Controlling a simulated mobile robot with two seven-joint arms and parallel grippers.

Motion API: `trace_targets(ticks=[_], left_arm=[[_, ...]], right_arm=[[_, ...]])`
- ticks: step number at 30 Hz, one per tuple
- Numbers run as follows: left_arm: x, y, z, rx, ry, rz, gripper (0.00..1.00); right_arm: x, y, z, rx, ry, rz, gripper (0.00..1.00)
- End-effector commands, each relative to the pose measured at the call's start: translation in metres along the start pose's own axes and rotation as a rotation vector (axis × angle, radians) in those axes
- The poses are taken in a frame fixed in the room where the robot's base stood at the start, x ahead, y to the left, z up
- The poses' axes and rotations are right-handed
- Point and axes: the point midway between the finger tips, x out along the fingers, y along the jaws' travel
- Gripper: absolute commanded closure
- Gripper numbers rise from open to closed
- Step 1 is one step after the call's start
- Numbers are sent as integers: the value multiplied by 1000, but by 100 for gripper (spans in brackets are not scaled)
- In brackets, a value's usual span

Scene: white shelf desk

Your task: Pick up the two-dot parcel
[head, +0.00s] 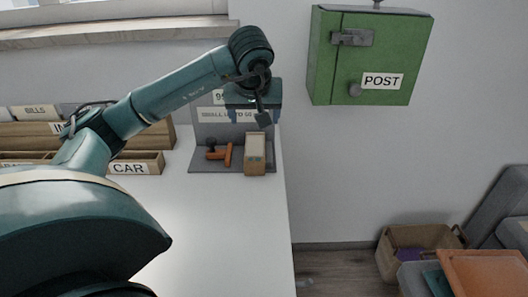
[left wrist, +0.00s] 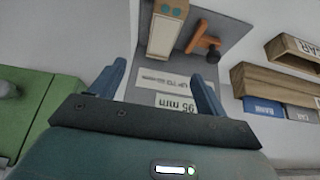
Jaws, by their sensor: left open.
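The parcel (head: 255,146) is a small tan and pale box at the right side of a grey stand. In the left wrist view the parcel (left wrist: 164,36) shows two teal dots on its brown end. My left gripper (head: 253,117) hangs above and behind the parcel in the head view, in front of the stand's sign panel. In the left wrist view the left gripper (left wrist: 163,84) is open and empty, its blue fingers apart, with the parcel beyond them and not between them. My right gripper is in neither view.
The grey stand (head: 206,167) also bears an orange-handled tool (head: 227,155) left of the parcel. Wooden trays (head: 148,168) with labels stand further left. A green POST box (head: 335,75) hangs on the wall at right. The white desk (head: 225,220) is clear in front.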

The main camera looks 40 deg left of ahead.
Motion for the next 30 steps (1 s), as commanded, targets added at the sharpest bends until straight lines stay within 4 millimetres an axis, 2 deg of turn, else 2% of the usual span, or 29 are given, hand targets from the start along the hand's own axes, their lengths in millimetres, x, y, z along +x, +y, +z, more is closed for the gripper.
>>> trace_targets(ticks=[9, 17, 25, 30], left_arm=[[58, -1, 2, 0, -4, -4, 25], [79, 0, 3, 1, -3, -2, 25], [117, -2, 10, -2, -4, 0, 25], [127, -2, 10, 0, -3, 0, 25]], right_arm=[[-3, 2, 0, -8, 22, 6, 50], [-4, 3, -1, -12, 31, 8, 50], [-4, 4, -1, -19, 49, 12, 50], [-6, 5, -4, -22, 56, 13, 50]])
